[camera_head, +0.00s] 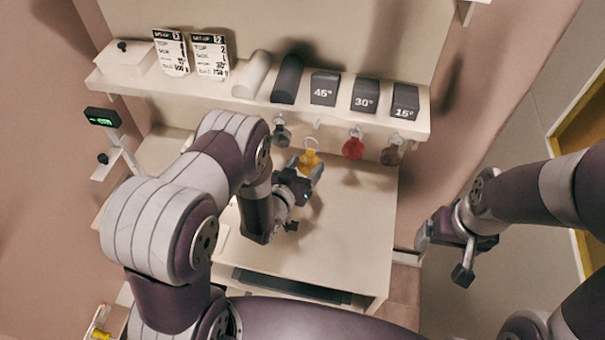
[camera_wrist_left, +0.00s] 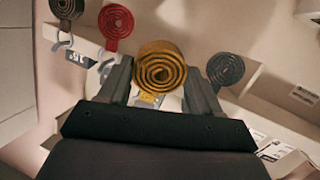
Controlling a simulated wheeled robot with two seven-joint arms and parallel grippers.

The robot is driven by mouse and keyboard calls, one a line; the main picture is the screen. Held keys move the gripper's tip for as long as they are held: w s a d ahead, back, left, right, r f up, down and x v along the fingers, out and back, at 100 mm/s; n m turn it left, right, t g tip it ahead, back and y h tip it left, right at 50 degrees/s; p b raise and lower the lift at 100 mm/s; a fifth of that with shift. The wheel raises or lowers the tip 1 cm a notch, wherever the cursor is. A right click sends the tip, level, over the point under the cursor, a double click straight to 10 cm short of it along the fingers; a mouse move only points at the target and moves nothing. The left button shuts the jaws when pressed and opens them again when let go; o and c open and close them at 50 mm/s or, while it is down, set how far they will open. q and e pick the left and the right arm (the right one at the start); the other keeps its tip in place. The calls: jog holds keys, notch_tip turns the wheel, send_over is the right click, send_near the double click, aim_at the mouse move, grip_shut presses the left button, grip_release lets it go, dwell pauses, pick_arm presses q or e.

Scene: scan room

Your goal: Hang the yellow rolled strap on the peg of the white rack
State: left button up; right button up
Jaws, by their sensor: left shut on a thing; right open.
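The yellow rolled strap (camera_head: 310,159) is a spiral coil with a pale ring above it. My left gripper (camera_head: 303,174) is shut on it and holds it just below and in front of the white rack (camera_head: 417,124). The left wrist view shows the yellow coil (camera_wrist_left: 160,68) between the two fingers. A bare peg (camera_head: 317,124) shows under the rack's front edge, just above the strap's ring. The ring looks apart from the peg, but its depth is hard to tell. My right gripper (camera_head: 444,255) is open and empty, right of the desk.
A grey rolled strap (camera_head: 281,135) hangs left of the bare peg; a red one (camera_head: 353,147) and a brown one (camera_head: 391,154) hang to the right. Dark wedge blocks, including one marked 30° (camera_head: 365,96), and two cylinders stand on the rack. The desk (camera_head: 345,235) below is mostly clear.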

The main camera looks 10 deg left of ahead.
pick_arm(q)
jog(key=shift+w+f+b, duration=0.1)
jog(key=shift+w+b, duration=0.25)
jog(key=shift+w, duration=0.65)
jog(key=shift+w+f+b, duration=0.2)
jog(key=shift+w+b, duration=0.35)
jog(key=shift+w, duration=0.35)
jog(key=shift+w+f+b, duration=0.25)
jog(key=shift+w+b, duration=0.25)
jog(key=shift+w, duration=0.35)
jog(key=shift+w+f+b, duration=0.2)
jog(key=shift+w+b, duration=0.35)
jog(key=shift+w, duration=0.35)
jog(key=o, duration=1.2)
jog(key=shift+o, duration=0.2)
jog(key=shift+s, duration=0.1)
